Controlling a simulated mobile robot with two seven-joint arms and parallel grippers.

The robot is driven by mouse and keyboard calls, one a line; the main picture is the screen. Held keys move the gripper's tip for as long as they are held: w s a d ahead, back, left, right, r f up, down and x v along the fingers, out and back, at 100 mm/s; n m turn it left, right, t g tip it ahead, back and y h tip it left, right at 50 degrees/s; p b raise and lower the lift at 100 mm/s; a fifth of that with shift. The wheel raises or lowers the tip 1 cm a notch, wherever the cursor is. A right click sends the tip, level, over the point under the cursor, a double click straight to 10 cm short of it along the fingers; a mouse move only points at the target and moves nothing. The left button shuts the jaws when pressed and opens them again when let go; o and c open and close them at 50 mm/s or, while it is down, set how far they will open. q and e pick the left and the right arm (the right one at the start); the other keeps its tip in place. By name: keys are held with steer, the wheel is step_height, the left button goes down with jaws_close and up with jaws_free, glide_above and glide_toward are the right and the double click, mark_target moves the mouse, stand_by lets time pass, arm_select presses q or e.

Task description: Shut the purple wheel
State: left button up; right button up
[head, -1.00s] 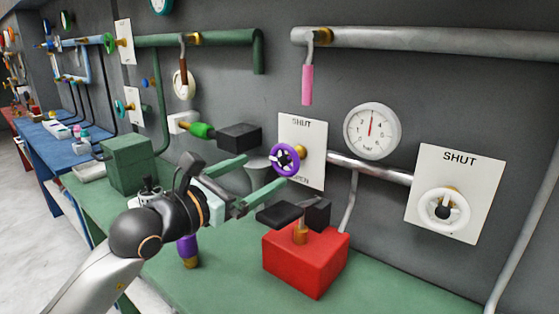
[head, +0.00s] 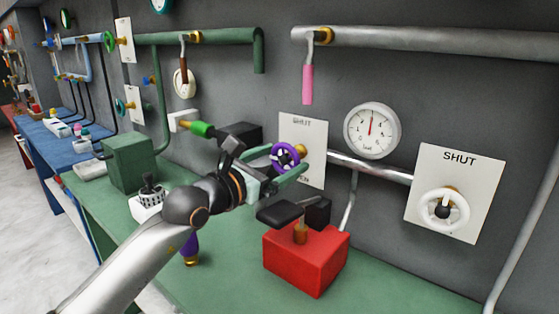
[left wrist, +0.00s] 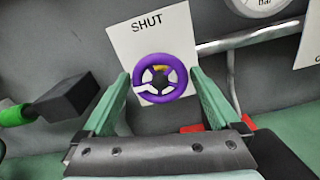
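The purple wheel (head: 285,157) is a small handwheel with a dark hub, in front of a white plate (head: 316,176) marked SHUT at its top, on the grey wall. My left gripper (head: 285,159) is open, its green fingers reaching toward the wheel. In the left wrist view the wheel (left wrist: 160,78) lies between the two spread green fingers (left wrist: 158,92), with a gap on each side. A small yellow mark shows at the top of its hub. My right gripper is not in view.
A red box (head: 305,258) with a black-handled top stands on the green bench (head: 225,290) below the wheel. A pressure gauge (head: 372,131) and a white wheel (head: 444,211) on another SHUT plate are to the right. A green box (head: 128,163) stands left.

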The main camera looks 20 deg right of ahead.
arm_select(q)
steer(key=c, duration=1)
steer(key=shift+o, duration=0.2)
steer(key=m+b, duration=0.2)
steer(key=b, duration=0.1)
steer(key=shift+f, duration=0.3)
steer(key=shift+m+b, duration=0.35)
steer(key=shift+m, duration=0.15)
steer(key=shift+r+m+b, duration=0.1)
steer(key=shift+m+b, duration=0.3)
steer(key=shift+m, duration=0.2)
steer(key=shift+r, duration=0.1)
steer(key=o, duration=1.1)
steer(key=shift+r, duration=0.1)
